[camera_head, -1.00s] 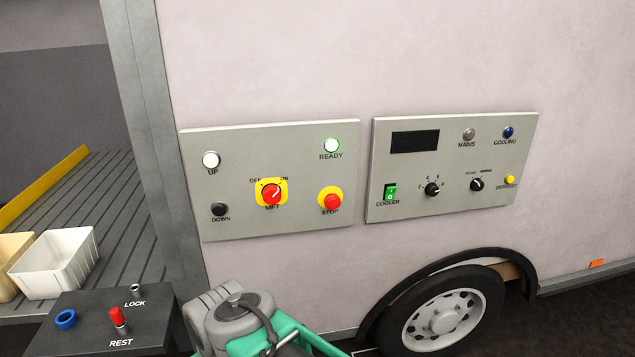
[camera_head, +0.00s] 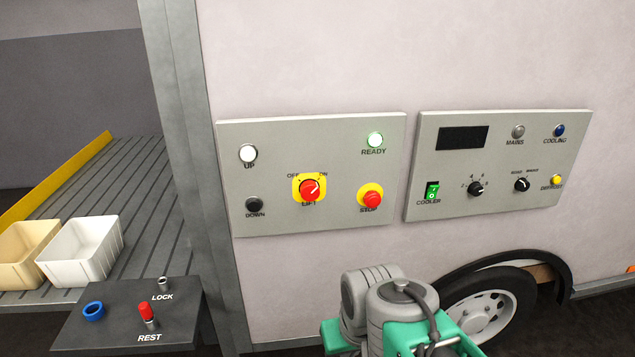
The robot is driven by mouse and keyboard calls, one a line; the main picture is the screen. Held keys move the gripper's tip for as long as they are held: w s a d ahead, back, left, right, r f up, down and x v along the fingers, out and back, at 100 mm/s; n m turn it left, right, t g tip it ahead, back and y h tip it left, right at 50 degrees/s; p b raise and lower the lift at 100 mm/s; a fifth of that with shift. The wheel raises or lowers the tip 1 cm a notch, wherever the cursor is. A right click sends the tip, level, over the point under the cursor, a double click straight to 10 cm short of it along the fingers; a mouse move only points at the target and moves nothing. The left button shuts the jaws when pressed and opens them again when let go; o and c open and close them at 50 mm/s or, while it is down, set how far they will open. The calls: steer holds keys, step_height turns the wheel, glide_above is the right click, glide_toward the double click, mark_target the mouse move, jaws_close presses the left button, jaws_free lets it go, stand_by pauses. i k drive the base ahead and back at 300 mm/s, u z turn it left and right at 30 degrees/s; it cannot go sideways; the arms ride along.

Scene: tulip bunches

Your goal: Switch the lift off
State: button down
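The lift switch (camera_head: 309,188) is a red rotary knob on a yellow plate, marked OFF at left and ON at right. Its pointer mark leans to the upper right, towards ON. It sits in the middle of the left grey panel (camera_head: 285,220) on the van's wall. My arm shows at the bottom, below the panels, in grey and green. My gripper's fingers are not in the picture.
Also on the left panel are a white UP button (camera_head: 248,153), a black DOWN button (camera_head: 254,205) and a red STOP button (camera_head: 372,199). The cooler panel (camera_head: 440,208) is to the right. A dark shelf (camera_head: 115,325) with a red-handled pin (camera_head: 146,312) is lower left, near two bins (camera_head: 80,250).

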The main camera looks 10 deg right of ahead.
mark_target(310, 189)
steer(key=u, duration=3.5)
steer(key=k, duration=0.5)
steer(key=z, duration=1.45)
